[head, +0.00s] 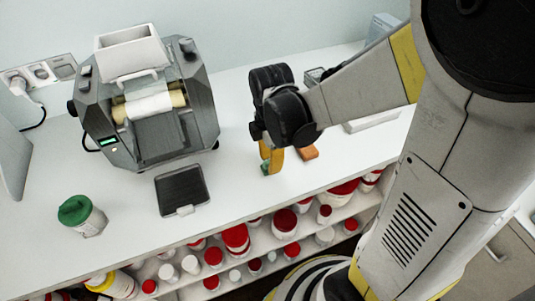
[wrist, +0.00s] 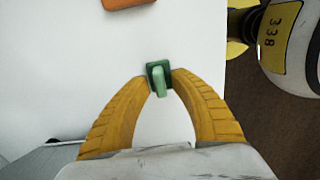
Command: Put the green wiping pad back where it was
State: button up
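The green wiping pad (wrist: 158,75) has a dark green base and a lighter green raised grip. In the wrist view it sits right between the tips of my yellow fingers. My gripper (wrist: 163,82) is drawn in around it, with the tips closed on its raised part. In the head view my gripper (head: 272,162) points down at the white counter near its front edge. Only a small green bit of the pad (head: 264,168) shows beside the fingers. I cannot tell whether its base touches the counter.
An orange block (head: 308,153) lies just right of my gripper. A grey mill (head: 150,110), a black flat tray (head: 182,190) and a green-lidded jar (head: 83,216) stand to the left. The shelf (head: 205,280) below holds several red-lidded jars. Counter between mill and gripper is clear.

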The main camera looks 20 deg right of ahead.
jog(key=shift+r, duration=0.1)
jog(key=s+r+m+t+p, duration=0.2)
jog(key=r+m+t, duration=0.1)
jog(key=r+m, duration=0.6)
jog(key=s+r+m+t+p, duration=0.3)
jog(key=r+m+t, duration=0.1)
jog(key=r+m, duration=0.5)
jog(key=shift+s+r, duration=0.2)
jog(key=shift+r, duration=0.1)
notch_tip(320, 180, down, 2)
jog(key=shift+f+b, duration=0.1)
jog(key=shift+b, duration=0.95)
